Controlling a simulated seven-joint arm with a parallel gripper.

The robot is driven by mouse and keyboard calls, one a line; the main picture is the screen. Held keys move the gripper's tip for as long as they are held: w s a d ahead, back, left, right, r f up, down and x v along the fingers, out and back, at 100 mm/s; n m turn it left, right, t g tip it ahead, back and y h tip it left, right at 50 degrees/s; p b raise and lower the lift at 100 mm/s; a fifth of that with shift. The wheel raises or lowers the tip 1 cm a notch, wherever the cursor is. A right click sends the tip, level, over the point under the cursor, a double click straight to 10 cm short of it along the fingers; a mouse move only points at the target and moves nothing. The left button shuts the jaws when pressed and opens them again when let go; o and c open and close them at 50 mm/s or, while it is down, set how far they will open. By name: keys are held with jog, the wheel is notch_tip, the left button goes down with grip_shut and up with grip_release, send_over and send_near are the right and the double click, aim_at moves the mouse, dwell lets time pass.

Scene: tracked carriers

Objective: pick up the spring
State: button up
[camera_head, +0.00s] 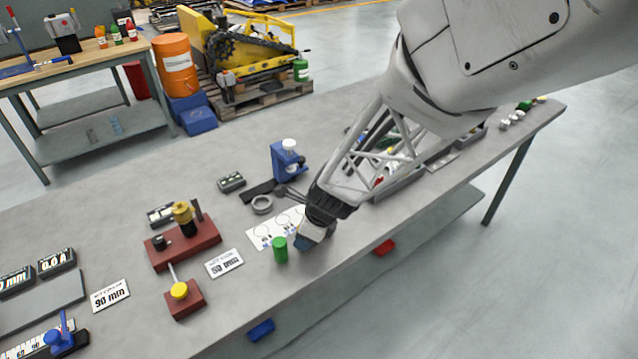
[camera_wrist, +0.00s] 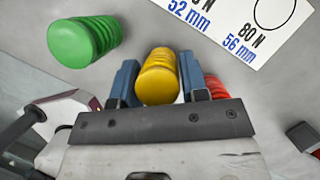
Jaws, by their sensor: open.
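Three springs show in the wrist view: a green one (camera_wrist: 85,42) at upper left, a yellow one (camera_wrist: 158,80) in the middle, and a red one (camera_wrist: 216,88) partly hidden behind the right finger. My gripper (camera_wrist: 158,64) is open, with its blue fingers on either side of the yellow spring. I cannot tell whether they touch it. In the head view my gripper (camera_head: 308,243) is low at the bench's front edge, just right of the green spring (camera_head: 280,249). There it hides the yellow and red springs.
A white card with printed loads and lengths (camera_head: 275,229) lies just behind the springs. A dark red base with a yellow-topped fixture (camera_head: 185,246) stands to the left. A blue device (camera_head: 287,160) stands farther back. Trays lie behind my arm.

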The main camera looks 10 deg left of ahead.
dwell(0.3)
jog(key=c, duration=0.6)
jog(key=shift+r, duration=0.2)
jog(key=shift+r, duration=0.9)
jog(key=shift+s+d+r, duration=0.15)
jog(key=shift+s+r, duration=0.15)
jog(key=shift+r, duration=0.45)
jog(key=s+d, duration=0.2)
jog(key=s, duration=0.2)
jog(key=s+d+r, duration=0.1)
jog(key=s+d, duration=0.2)
jog(key=s, duration=0.1)
jog(key=s+d, duration=0.3)
jog(key=s, duration=0.2)
jog(key=shift+r, duration=0.2)
